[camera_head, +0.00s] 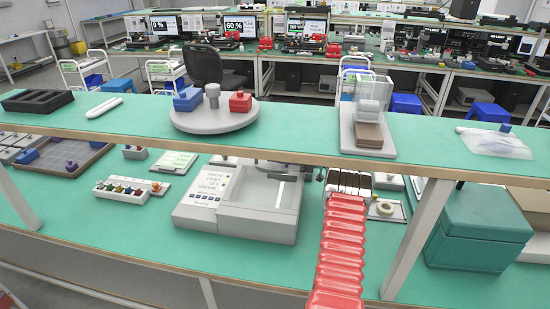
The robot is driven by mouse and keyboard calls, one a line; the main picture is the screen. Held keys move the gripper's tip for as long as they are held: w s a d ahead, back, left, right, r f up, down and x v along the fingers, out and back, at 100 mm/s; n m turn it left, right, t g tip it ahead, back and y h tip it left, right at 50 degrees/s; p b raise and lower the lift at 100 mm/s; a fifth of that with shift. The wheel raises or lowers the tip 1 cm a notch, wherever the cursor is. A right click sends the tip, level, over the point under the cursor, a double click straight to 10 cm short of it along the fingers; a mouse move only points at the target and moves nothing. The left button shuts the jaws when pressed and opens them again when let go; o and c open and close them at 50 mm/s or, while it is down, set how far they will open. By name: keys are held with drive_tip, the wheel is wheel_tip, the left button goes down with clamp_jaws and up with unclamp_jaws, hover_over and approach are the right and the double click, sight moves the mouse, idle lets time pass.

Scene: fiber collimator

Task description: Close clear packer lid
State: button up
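A white packer-like machine (206,205) stands on the lower green bench, left of centre. It has a printed panel on its left and a pale recessed chamber (268,191) on its right. Grey and dark parts show at the chamber's back, just under the upper shelf, which hides what is above them. I cannot make out the clear lid's outline or its angle. A separate clear upright cover (368,87) stands on a grey base on the upper shelf, over pale and brown blocks.
The upper shelf (300,142) crosses above the machine. A red ribbed strip (342,245) rises from the bottom to dark rolls beside the machine; I cannot tell what it is. A green box (478,230) stands right. Small coloured knobs (127,189) stand left. Bare bench lies front left.

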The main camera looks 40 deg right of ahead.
drive_tip(key=shift+c, duration=0.5)
clamp_jaws()
